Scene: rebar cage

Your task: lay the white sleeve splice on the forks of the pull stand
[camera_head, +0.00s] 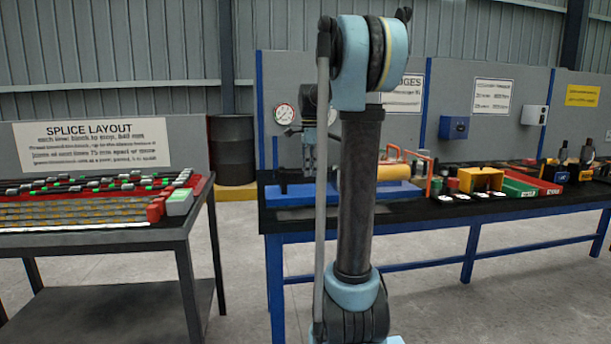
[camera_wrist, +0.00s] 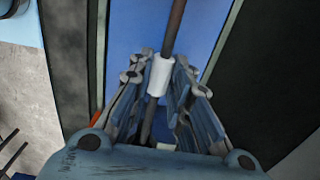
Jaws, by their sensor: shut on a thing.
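The white sleeve splice (camera_wrist: 160,76) shows in the wrist view as a short white tube. A rusty brown bar (camera_wrist: 174,30) runs out of its far end, and a darker bar runs out of its near end. My gripper (camera_wrist: 165,70) is shut on the splice, with fingers on both sides of it. A blue surface (camera_wrist: 127,40) lies below it; I cannot tell the gap. In the head view, the pull stand appears as a blue bed (camera_head: 292,195) with a yellow cylinder (camera_head: 398,172). My arm hides its middle, and I cannot make out the forks. The held splice is hidden there.
An orange frame (camera_head: 429,170) stands at the cylinder's right. A yellow bin (camera_head: 481,179), green and red trays, and small parts fill the right bench. A left table (camera_head: 95,238) carries rows of splices. Dial gauges (camera_head: 284,113) are behind the stand. The floor between tables is clear.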

